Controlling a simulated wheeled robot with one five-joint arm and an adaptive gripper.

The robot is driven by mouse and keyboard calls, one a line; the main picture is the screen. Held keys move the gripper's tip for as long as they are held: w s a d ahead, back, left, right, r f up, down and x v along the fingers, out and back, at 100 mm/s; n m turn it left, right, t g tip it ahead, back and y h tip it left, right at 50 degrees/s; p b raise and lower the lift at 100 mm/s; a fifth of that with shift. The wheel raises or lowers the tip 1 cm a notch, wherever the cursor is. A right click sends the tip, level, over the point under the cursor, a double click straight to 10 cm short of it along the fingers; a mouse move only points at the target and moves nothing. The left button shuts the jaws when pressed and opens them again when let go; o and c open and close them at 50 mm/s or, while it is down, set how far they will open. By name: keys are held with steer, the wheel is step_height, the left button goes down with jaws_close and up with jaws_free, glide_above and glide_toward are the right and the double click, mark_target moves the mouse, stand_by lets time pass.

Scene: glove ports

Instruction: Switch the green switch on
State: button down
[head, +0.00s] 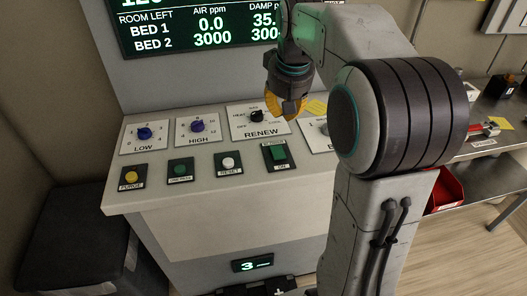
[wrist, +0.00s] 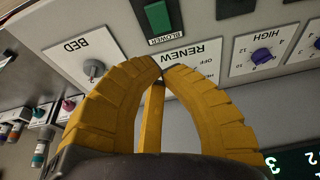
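The green switch (head: 278,153) is a rectangular rocker in a dark frame on the front right of the sloped console, with an ON label below it. It also shows in the wrist view (wrist: 157,17) at the top, beside a BLOWER label. Which way it is tipped I cannot tell. My gripper (head: 288,113) hangs above the console behind the switch, over the RENEW panel. In the wrist view my gripper's yellow fingers (wrist: 161,66) meet at their tips, with nothing seen held. The tips are apart from the switch.
The RENEW knob (head: 257,116) is close to my gripper. Blue (head: 145,133) and purple (head: 198,126) knobs stand to the left. A yellow button (head: 131,176), a round green button (head: 180,170) and a white button (head: 228,162) line the front. The display (head: 200,27) rises behind.

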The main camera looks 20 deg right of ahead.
steer(key=shift+s+a+r+g, duration=0.4)
steer(key=shift+s+a+r, duration=0.15)
steer(key=shift+r, duration=0.05)
steer(key=p, duration=0.4)
glide_above(277, 154)
steer(key=x, duration=0.3)
steer(key=s+x, duration=0.1)
steer(key=x, duration=0.2)
steer(key=s+x, duration=0.1)
steer(key=x, duration=0.2)
steer(key=shift+a+f, duration=0.35)
steer(key=shift+f, duration=0.1)
steer(key=shift+s+f+p, duration=0.1)
steer(key=shift+f+p, duration=0.6)
steer(key=shift+s+f, duration=0.15)
steer(key=shift+f, duration=1.25)
